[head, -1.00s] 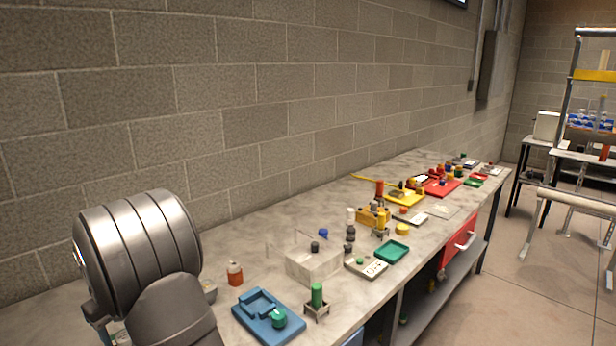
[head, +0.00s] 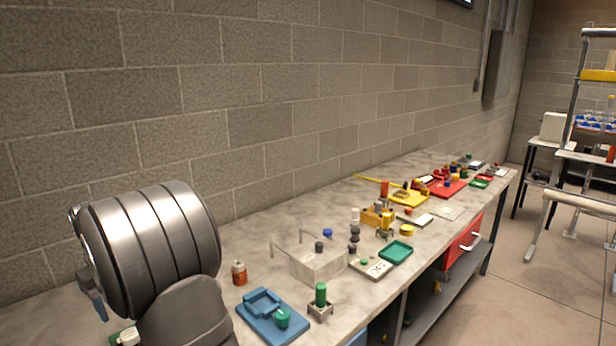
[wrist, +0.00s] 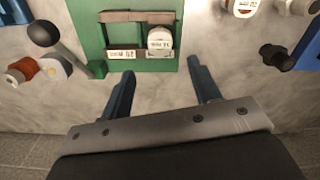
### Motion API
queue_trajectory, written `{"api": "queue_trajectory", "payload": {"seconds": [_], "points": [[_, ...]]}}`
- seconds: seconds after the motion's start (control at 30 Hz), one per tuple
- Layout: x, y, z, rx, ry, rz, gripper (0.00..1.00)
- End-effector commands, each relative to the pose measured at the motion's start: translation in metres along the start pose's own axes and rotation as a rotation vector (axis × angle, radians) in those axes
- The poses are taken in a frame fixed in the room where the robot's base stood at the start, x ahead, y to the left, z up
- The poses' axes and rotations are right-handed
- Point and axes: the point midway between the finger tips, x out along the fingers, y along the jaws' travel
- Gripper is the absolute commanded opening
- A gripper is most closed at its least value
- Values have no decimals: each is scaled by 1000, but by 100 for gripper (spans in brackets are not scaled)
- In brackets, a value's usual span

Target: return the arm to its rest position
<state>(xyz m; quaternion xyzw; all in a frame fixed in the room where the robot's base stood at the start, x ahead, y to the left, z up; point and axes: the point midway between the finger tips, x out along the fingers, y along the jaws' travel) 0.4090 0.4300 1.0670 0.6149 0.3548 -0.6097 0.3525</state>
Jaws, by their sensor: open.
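My gripper (wrist: 162,88) is in the wrist view, its two blue-grey fingers apart with nothing between them. The fingertips point toward the near edge of a green fixture (wrist: 90,45) on the marbled bench top. The fixture has a brown frame and a white-capped piece (wrist: 160,38) in its right part. I cannot tell whether the fingertips touch the fixture. In the head view my arm's thick metallic links fill the lower left, and the fingers cannot be made out there.
In the wrist view a black-knobbed lever (wrist: 44,34) and an orange-and-white part (wrist: 40,70) lie left, and dark fittings (wrist: 275,57) right. In the head view the bench (head: 240,240) carries a blue tray (head: 270,318), a clear box (head: 318,264) and a green tray (head: 396,252). A block wall (head: 200,100) stands behind.

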Motion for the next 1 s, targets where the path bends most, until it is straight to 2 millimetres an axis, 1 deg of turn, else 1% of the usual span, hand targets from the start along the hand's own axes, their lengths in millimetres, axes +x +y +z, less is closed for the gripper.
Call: {"api": "queue_trajectory", "payload": {"seconds": [0.03,0.53,0.57,0.6,1.0], "points": [[16,0,2,0,-12,-3,57],[117,-1,3,0,-10,-2,57],[112,0,1,0,-4,-1,57],[100,0,1,0,-1,0,57],[19,0,0,0,-2,0,57]]}}
